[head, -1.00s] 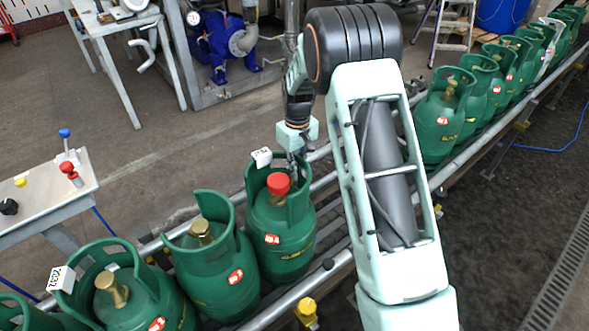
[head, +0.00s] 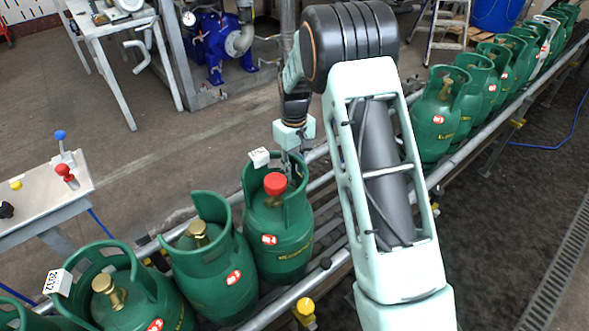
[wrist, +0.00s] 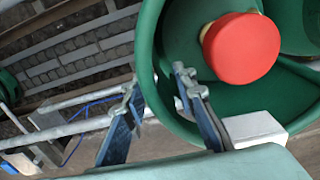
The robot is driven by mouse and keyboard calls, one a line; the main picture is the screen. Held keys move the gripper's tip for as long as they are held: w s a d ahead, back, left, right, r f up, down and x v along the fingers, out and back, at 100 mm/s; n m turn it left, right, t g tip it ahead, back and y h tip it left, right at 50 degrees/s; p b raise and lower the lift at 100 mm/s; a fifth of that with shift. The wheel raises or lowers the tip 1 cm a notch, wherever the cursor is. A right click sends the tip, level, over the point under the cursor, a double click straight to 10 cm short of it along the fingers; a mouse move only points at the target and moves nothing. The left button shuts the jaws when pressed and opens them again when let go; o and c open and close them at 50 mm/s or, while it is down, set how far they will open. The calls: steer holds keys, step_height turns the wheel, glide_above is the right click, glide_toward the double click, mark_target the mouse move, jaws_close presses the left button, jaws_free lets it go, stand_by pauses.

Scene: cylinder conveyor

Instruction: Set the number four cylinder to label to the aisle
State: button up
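A green gas cylinder (head: 281,244) with a red cap (head: 275,184), fourth from the left in the front group, stands upright on the conveyor. A white tag (head: 259,157) sits on its collar; its text is too small to read. My gripper (head: 293,160) is at the back of this collar. In the wrist view, my gripper (wrist: 157,84) has its two fingers apart, with the collar wall (wrist: 147,55) running between them. The red cap (wrist: 241,48) and white tag (wrist: 255,129) are close by. Contact with the collar cannot be told.
A cylinder with brass valve (head: 212,262) stands directly left, then one with a tag reading 2032 (head: 58,283). More cylinders (head: 437,115) line the conveyor (head: 336,262) beyond my arm. A control stand (head: 40,205) is at left.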

step_height(320, 180, up, 12)
steer(key=shift+f, duration=0.15)
stand_by(0.5)
